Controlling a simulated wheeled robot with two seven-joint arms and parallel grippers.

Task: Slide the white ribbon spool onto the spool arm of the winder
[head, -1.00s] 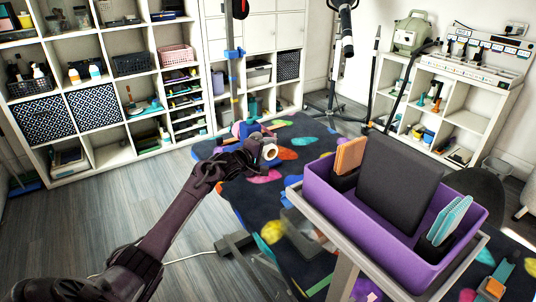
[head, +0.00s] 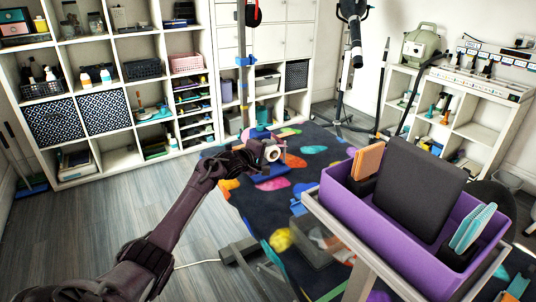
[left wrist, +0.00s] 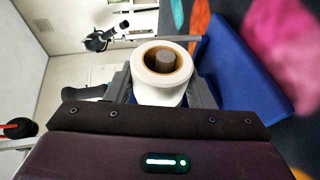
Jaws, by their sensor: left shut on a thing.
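The white ribbon spool (left wrist: 160,90) is between the fingers of my left gripper (left wrist: 160,98), which is shut on it. In the left wrist view its brown core faces the camera and a grey round peg end (left wrist: 165,62) shows inside the hole. I cannot tell how far the peg reaches through, or whether it is the winder's spool arm. In the head view my left gripper (head: 258,155) holds the spool (head: 272,154) in front of the upright post (head: 243,90) with blue clamps. My right gripper is not in view.
A purple bin (head: 400,235) with brushes and a black panel stands on a stand at the right front. A blue flat part (left wrist: 240,70) lies beside the gripper. White shelves (head: 125,85) line the back. Wood floor (head: 90,225) at left is clear.

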